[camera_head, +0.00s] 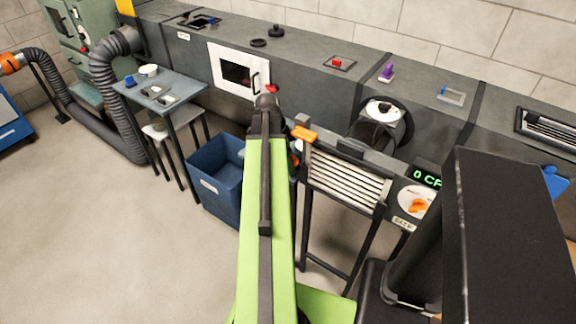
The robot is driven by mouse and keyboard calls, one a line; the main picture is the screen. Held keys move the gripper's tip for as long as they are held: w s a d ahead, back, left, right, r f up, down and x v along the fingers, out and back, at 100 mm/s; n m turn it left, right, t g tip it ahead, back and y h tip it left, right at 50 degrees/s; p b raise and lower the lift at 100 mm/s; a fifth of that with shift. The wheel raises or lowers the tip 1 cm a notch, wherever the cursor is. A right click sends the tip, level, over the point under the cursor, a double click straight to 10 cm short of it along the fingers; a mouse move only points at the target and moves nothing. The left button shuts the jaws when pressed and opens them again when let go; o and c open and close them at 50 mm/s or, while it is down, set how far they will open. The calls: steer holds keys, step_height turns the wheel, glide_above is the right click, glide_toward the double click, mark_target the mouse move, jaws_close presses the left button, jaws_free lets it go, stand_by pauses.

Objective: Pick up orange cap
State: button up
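Several orange parts are in view, and I cannot tell for sure which is the orange cap. An orange round piece (11,63) sits on the end of a black hose at the far left. An orange block (304,134) lies at the top left of the louvred grille, just right of my arm. An orange knob (417,205) is on a white dial at the right. My green arm reaches forward up the middle. My gripper (268,100) is a small dark shape at its far end, in front of the duct. Its fingers are not clear, and I see nothing held.
A long grey duct (320,88) runs along the back wall. A blue bin (213,184) stands left of my arm, and a small grey table (185,80) with small items is beyond it. The louvred grille (345,182) stands on legs at the right. The floor at the left is clear.

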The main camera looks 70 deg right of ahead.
steer(key=c, duration=1.3)
step_height(320, 180, up, 14)
steer(key=p, duration=1.4)
steer(key=shift+d, duration=0.1)
